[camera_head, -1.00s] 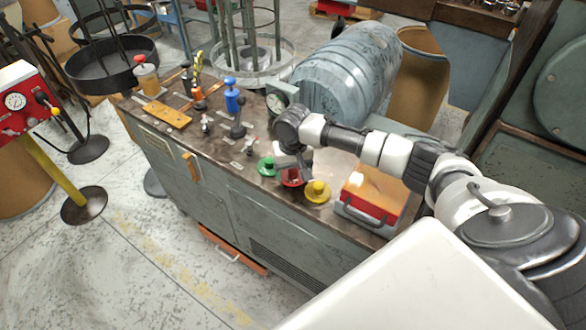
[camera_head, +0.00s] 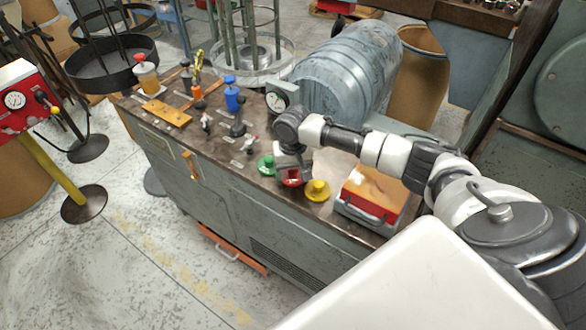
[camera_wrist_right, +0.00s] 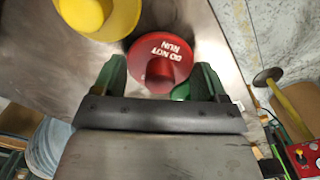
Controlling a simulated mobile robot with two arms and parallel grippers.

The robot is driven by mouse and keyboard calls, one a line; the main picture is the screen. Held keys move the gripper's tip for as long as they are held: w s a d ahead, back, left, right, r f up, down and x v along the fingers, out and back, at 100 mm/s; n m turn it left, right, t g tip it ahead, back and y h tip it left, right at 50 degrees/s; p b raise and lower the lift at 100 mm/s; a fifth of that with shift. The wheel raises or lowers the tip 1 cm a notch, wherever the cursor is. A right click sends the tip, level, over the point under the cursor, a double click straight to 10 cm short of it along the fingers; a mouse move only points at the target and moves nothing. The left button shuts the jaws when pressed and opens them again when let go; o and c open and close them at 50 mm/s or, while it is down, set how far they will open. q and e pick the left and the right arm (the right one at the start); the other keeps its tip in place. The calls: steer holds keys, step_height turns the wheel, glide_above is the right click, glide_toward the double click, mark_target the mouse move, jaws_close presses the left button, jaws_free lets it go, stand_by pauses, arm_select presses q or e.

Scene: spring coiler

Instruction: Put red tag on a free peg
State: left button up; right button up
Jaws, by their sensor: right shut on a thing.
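The red tag (camera_head: 291,179) is a round disc with a raised knob, on the bench top between a green disc (camera_head: 265,163) and a yellow disc (camera_head: 317,190). In the right wrist view the red tag (camera_wrist_right: 162,58) shows white "DO NOT RUN" lettering. My right gripper (camera_head: 292,172) is down over it, with its green fingers (camera_wrist_right: 160,82) on either side of the knob, shut on the tag. I cannot tell whether the disc still touches the bench. My left gripper is not in view. I cannot clearly make out a free peg.
A red box with an orange top (camera_head: 372,192) stands right of the discs. A round gauge (camera_head: 276,97) and a large grey drum (camera_head: 345,72) are behind. A blue bottle (camera_head: 232,97), small fittings and an orange board (camera_head: 167,113) occupy the bench's left part.

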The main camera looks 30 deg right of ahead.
steer(key=shift+f, duration=0.25)
steer(key=o, duration=0.9)
steer(key=shift+o, duration=0.2)
steer(key=shift+r, duration=0.1)
step_height(320, 180, up, 10)
steer(key=shift+f, duration=0.2)
step_height(320, 180, up, 14)
steer(key=p, duration=1.8)
